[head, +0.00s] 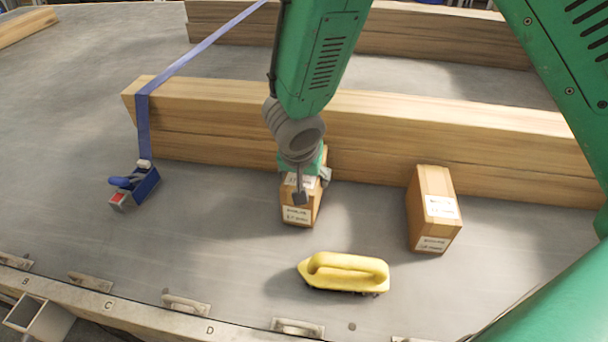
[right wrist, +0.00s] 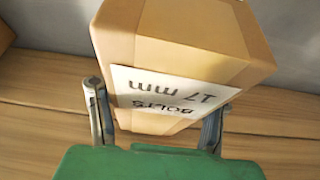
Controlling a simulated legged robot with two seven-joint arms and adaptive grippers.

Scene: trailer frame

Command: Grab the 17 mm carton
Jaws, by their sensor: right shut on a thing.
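The 17 mm carton (head: 298,214) stands on the grey trailer bed in front of the wooden beams in the head view. Its label, reading "BOLTS 17 mm", shows upside down on the carton (right wrist: 185,60) in the right wrist view. My right gripper (head: 309,180) comes down from above and is shut on this carton. In the right wrist view its two fingers (right wrist: 158,112) lie on either side of the carton. I cannot tell whether the carton's base touches the bed. My left gripper is not in view.
A second labelled carton (head: 433,208) stands to the right. A yellow brush-like tool (head: 345,272) lies in front. A blue strap ratchet (head: 134,187) lies at left. Long wooden beams (head: 400,135) block the area behind. The bed's edge rail (head: 130,299) runs along the front.

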